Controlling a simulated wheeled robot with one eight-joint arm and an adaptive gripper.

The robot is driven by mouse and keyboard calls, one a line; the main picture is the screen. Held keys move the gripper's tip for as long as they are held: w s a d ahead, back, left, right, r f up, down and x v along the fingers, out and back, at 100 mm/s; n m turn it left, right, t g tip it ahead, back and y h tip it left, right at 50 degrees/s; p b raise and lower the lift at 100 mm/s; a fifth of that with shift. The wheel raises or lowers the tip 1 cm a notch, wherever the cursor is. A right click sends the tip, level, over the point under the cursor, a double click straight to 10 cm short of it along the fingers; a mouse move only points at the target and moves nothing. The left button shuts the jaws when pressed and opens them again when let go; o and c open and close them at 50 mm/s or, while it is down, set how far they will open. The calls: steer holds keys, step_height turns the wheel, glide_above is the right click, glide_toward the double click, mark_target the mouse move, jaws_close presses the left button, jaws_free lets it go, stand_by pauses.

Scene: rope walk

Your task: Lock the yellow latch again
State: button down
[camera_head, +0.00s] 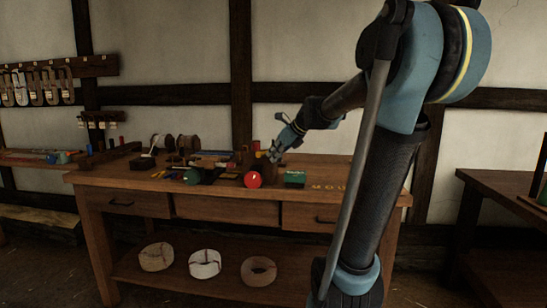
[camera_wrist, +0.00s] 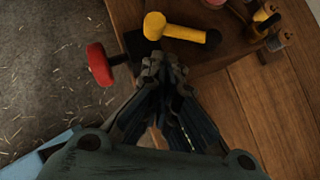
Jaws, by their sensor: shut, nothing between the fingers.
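The yellow latch (camera_wrist: 182,30) shows in the wrist view as a short bar with a rounded knob at its left end. It lies across the dark wooden block, just beyond my fingertips. My gripper (camera_wrist: 163,66) is shut and empty, close to the latch; I cannot tell whether they touch. In the head view my gripper (camera_head: 275,153) is above the workbench, beside the small yellow latch (camera_head: 260,154). A red round knob (camera_wrist: 100,65) on a dark stem is left of my fingertips. It also shows in the head view (camera_head: 253,180) at the bench's front.
The wooden workbench (camera_head: 140,180) carries spools, a green box (camera_head: 295,177) and a green round thing (camera_head: 193,176). Another yellow piece (camera_wrist: 264,25) is at the upper right of the wrist view. Rope coils (camera_head: 205,264) lie on the lower shelf. Bare bench top is at the right.

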steer(key=s+f+v, duration=0.1)
steer(key=s+v, duration=0.1)
steer(key=v, duration=1)
steer(key=shift+d+f, duration=0.25)
steer(key=s+d+f+n+g+h, duration=0.1)
steer(key=s+d+f+n+h, duration=0.2)
steer(key=s+f+n, duration=0.9)
steer(key=s+d+f+n+g+h, duration=0.2)
steer(key=s+f+n, duration=1)
steer(key=f, duration=0.7)
steer(key=d+n+h, duration=0.1)
steer(key=d+n, duration=0.1)
steer(key=shift+d+n+g+h, duration=0.25)
steer(key=shift+n+g+h, duration=0.05)
